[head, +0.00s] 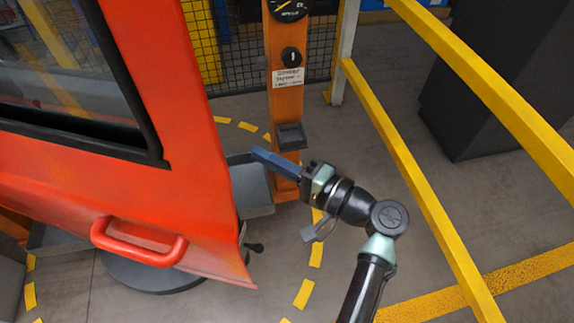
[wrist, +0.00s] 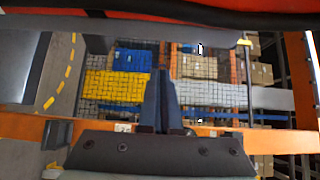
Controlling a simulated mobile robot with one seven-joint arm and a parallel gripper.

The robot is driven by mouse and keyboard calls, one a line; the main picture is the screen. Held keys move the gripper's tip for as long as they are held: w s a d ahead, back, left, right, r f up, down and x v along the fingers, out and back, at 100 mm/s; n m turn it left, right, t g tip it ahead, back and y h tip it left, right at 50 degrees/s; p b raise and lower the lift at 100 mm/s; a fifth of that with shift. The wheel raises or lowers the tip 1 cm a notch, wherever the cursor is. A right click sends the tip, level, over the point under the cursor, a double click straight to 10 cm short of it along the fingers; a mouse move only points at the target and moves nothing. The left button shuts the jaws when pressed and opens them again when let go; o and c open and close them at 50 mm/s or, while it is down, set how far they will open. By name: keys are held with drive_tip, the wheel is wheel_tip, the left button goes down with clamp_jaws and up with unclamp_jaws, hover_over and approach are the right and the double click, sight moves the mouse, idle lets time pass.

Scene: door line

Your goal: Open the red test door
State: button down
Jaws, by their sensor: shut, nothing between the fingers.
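The red test door (head: 180,120) fills the left of the head view, with a dark window and a red bar handle (head: 139,243) low on its face. My gripper (head: 258,154) is right of the door's free edge, its blue fingers pointing left toward it. The fingers look together and hold nothing. A gap shows between the fingertips and the door edge in the picture; the depth is hard to judge. In the wrist view my gripper (wrist: 161,75) points up the picture, and a red strip, probably the door (wrist: 200,18), crosses the top. The handle is not identifiable there.
An orange post (head: 286,110) with a gauge and knob stands just behind my gripper. A yellow rail (head: 425,190) runs along the right, with a dark cabinet (head: 490,85) beyond. A grey box (head: 252,190) and dark round base (head: 155,275) sit by the door's lower edge.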

drive_tip(key=s+a, duration=0.1)
drive_tip(key=s+a+p, duration=0.1)
drive_tip(key=a, duration=0.1)
drive_tip(key=shift+s, duration=0.25)
drive_tip(key=shift+s, duration=0.1)
idle(0.3)
